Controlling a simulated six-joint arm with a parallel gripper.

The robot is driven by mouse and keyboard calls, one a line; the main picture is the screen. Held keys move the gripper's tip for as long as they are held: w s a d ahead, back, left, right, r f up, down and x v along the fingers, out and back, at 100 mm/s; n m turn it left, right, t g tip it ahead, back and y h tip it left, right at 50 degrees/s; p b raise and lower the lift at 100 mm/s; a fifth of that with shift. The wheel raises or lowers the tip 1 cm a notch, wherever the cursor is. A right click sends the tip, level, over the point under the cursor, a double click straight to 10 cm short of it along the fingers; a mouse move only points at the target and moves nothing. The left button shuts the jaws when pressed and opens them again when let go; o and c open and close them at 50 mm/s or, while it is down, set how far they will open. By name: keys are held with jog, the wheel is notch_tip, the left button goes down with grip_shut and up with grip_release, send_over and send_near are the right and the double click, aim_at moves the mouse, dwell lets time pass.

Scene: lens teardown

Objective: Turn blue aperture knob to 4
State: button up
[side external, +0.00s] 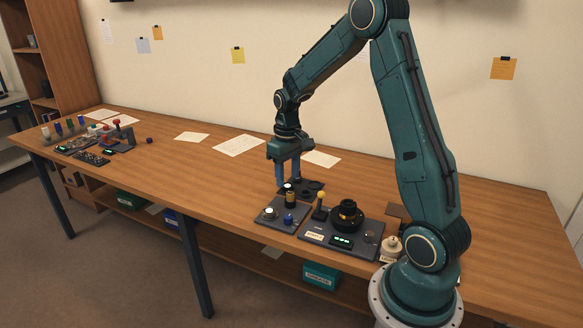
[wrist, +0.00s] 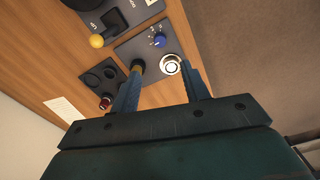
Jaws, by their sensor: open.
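The blue aperture knob (side external: 289,218) sits on a small grey panel (side external: 262,221) in the side view. In the wrist view the blue knob (wrist: 158,40) shows beyond my fingertips, with a dial of pale marks beside it that is too small to read. My gripper (side external: 289,188) points down above the back of that panel, open and empty. In the wrist view my gripper (wrist: 163,68) has its fingers well apart, and neither touches the blue knob. A round white-topped part (wrist: 171,65) shows between the fingers, and a gold-topped dark cylinder (wrist: 138,66) shows by the left fingertip.
A larger panel with a black ring-shaped part (side external: 347,215), a yellow-topped lever (side external: 321,200) and a green display (side external: 342,240) stands to the right. A dark tray with round recesses (side external: 313,187) lies behind.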

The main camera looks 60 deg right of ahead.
aim_at(288, 216)
jog(key=shift+f, duration=0.1)
notch_tip(288, 216, down, 14)
jog(key=shift+r, duration=0.2)
dwell(0.6)
jog(key=shift+c, duration=0.5)
jog(key=c, duration=0.9)
